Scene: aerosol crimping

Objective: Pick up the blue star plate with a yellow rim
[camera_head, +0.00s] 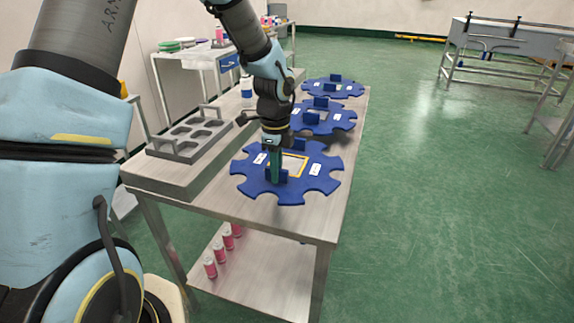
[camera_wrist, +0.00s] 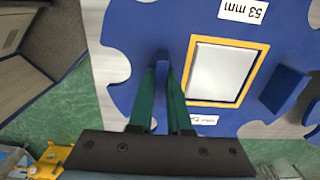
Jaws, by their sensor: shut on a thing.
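The blue star plate with a yellow rim (camera_head: 313,182) lies at the near end of the metal table in the head view. The yellow rim frames a square opening in its middle, with white labels beside it. It also shows in the wrist view (camera_wrist: 145,40), where one label reads "53 mm". My gripper (camera_head: 275,180) points down at the plate's near side. In the wrist view its green fingers (camera_wrist: 163,75) are shut on an upright blue tab of the plate (camera_wrist: 162,69). A second blue tab (camera_wrist: 284,89) stands across the opening. The plate appears to rest on the table.
Two more blue star plates, a middle one (camera_head: 340,118) and a far one (camera_head: 347,88), lie behind on the same table (camera_head: 327,213). A grey tray with holes (camera_head: 165,151) stands to the left. Pink cans (camera_head: 210,267) stand on the lower shelf. Open green floor lies right.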

